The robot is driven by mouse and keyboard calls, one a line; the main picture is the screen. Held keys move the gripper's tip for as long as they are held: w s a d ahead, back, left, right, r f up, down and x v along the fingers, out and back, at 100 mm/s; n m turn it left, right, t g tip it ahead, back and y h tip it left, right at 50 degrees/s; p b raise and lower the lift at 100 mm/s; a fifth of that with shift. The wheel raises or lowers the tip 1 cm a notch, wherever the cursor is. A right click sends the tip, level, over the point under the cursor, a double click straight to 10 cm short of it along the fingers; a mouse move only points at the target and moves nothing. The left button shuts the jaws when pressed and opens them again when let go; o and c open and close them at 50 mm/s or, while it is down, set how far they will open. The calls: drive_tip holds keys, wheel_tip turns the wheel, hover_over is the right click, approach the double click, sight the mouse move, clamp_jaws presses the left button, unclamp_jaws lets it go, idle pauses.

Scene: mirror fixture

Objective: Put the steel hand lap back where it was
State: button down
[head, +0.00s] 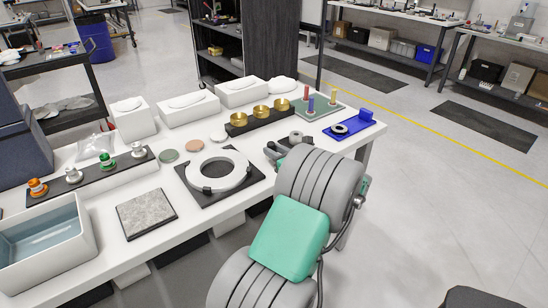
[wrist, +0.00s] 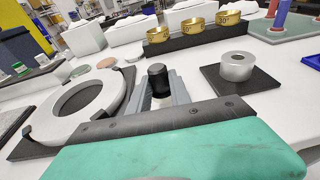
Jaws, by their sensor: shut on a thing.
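My gripper (wrist: 162,96) is shut on an upright thing with a black knob, which I take to be the steel hand lap (wrist: 158,76). Its lower part is hidden between the fingers, and I cannot tell whether it touches the table. In the head view my gripper (head: 273,151) is at the table's front edge side, right of the white ring and left of a steel cylinder; my arm hides much of it. The steel cylinder (wrist: 237,64) with a hole in its top stands on a black square pad (wrist: 264,80), right of my gripper. It also shows in the head view (head: 296,136).
A large white ring (head: 218,170) in a black holder lies left of my gripper. Behind stand several brass cups (head: 261,112) on a black block. A blue tray (head: 359,124) with a black ring is at the right. A grey stone plate (head: 146,214) lies front left.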

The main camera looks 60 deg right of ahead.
wheel_tip(320, 180, down, 2)
drive_tip(key=shift+f, duration=0.1)
drive_tip(key=c, duration=1.2)
unclamp_jaws()
drive_tip(key=v, duration=1.2)
